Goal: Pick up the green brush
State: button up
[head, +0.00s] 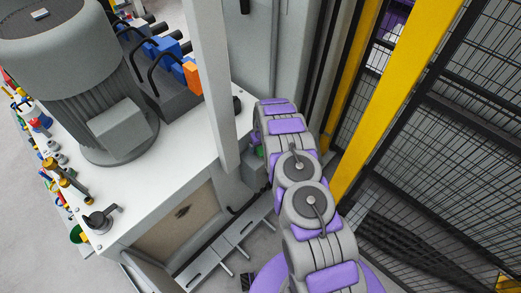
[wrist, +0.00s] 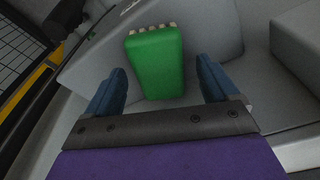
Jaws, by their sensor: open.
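The green brush (wrist: 156,62) is in the middle of the wrist view, a green block with pale bristle tufts along its far edge. It lies against a grey surface. My gripper (wrist: 164,80) is open, with one blue finger on each side of the brush's near part. Gaps show between the brush and both fingers. In the head view a small bit of green (head: 259,151) shows beside my arm, mostly hidden behind it; it may be the brush. My gripper's fingers cannot be made out in the head view.
A white machine cabinet (head: 150,180) with a large grey motor (head: 75,75) stands at the left. A yellow post (head: 395,100) and black mesh fence (head: 440,130) stand at the right. A grey upright post (head: 212,85) is close to my arm. Grey blocks flank the brush.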

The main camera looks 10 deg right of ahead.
jog(key=shift+w+f, duration=0.1)
jog(key=shift+f, duration=0.3)
jog(key=shift+c, duration=0.2)
jog(key=c, duration=1.2)
jog(key=shift+r, duration=0.1)
